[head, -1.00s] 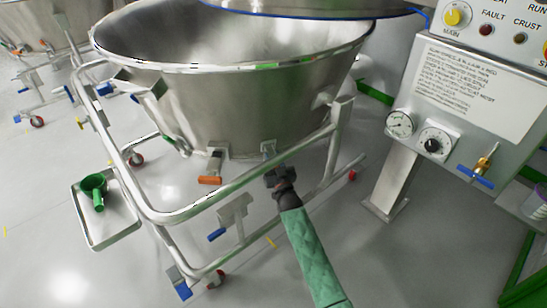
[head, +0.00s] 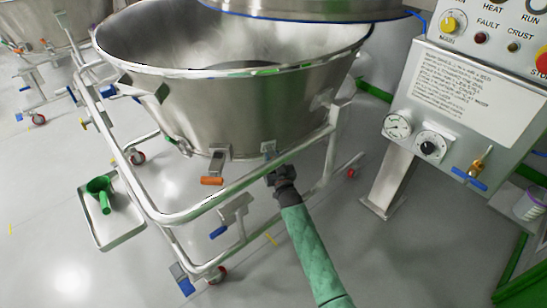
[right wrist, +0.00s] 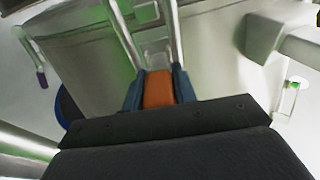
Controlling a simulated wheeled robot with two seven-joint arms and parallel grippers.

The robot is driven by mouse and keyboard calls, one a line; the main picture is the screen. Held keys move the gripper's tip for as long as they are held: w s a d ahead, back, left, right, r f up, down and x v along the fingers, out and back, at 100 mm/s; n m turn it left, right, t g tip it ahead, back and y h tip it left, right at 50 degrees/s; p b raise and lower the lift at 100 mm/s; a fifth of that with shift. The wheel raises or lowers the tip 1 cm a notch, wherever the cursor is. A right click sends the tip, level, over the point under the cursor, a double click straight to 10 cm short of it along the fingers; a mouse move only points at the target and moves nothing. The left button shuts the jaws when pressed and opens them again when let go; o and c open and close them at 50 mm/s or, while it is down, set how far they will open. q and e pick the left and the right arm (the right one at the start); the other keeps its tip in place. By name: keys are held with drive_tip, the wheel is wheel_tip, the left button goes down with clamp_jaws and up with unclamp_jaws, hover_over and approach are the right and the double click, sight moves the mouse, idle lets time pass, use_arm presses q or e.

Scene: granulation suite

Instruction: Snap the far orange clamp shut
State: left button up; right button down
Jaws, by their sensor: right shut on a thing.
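A steel bowl (head: 225,110) on a tubular trolley frame has latch clamps at its lower wall. One orange-handled clamp (head: 211,181) hangs at the left, its handle away from the wall. My right gripper (head: 270,173) is at the other clamp (head: 268,149), further right, beside the frame rail. In the right wrist view its two blue fingers are shut on the orange handle (right wrist: 158,89), with the clamp's metal bracket beyond it. In the head view the gripper hides that handle. My left gripper is not in view.
The trolley rail (head: 190,214) curves just in front of the clamps. A control panel (head: 470,95) stands at the right on a post. A tray (head: 121,232) with a green scoop (head: 101,194) sits at the left. A lid (head: 310,8) hangs above the bowl.

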drive_tip(key=shift+p, duration=0.35)
idle(0.3)
drive_tip(key=c, duration=1.1)
unclamp_jaws()
drive_tip(key=shift+s, duration=0.1)
drive_tip(key=shift+v, duration=3.8)
drive_tip(key=shift+r, duration=0.1)
drive_tip(key=shift+c, duration=0.3)
